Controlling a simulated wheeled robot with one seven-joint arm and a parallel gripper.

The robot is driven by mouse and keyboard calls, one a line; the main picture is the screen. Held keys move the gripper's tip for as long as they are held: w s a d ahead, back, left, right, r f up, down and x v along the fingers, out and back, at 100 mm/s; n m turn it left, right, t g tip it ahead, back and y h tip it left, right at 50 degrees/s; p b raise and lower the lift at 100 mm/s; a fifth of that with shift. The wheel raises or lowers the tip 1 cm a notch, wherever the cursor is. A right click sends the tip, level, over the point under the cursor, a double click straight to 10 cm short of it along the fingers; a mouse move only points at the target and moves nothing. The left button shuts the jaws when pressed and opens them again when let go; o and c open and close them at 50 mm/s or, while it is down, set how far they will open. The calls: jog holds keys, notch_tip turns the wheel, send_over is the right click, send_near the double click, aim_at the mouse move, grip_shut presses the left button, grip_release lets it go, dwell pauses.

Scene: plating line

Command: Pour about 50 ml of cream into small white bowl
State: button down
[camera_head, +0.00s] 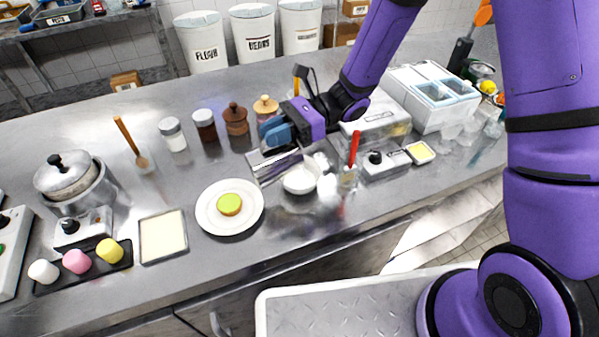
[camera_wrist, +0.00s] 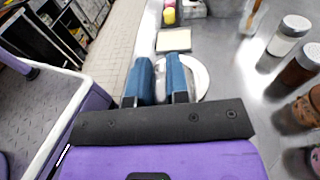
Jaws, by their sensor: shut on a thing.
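The small white bowl (camera_head: 300,182) stands on the steel counter, right of the white plate. My gripper (camera_head: 275,132) reaches in from the right, above and slightly left of the bowl. In the wrist view its two blue fingers (camera_wrist: 160,82) stand a little apart. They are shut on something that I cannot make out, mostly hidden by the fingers. A grey striped metal item (camera_head: 274,167) shows just below the gripper; I cannot tell whether it touches it. A small white vessel (camera_head: 327,187) stands right beside the bowl. I cannot identify the cream with certainty.
The white plate (camera_head: 209,216) holds a green-topped round cake (camera_head: 230,204). A glass with a red-handled tool (camera_head: 348,178) stands right of the bowl. Jars (camera_head: 205,124) line the back. A shallow square tray (camera_head: 163,255) is at the left. Clear counter lies between jars and plate.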

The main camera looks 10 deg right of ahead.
aim_at(251, 157)
jog(key=a+h, duration=0.1)
jog(key=s+a+t+h, duration=0.1)
jog(key=a+h, duration=0.1)
jog(key=h, duration=0.1)
jog(key=shift+s+a+f, duration=0.25)
jog(key=shift+s+a, duration=0.05)
jog(key=shift+w+f, duration=0.1)
jog(key=shift+t, duration=0.3)
dwell(0.6)
jog(key=shift+s+a+f+t+h, duration=0.3)
jog(key=shift+a+f+h, duration=0.25)
jog(key=shift+h, duration=0.25)
jog(key=shift+a, duration=0.1)
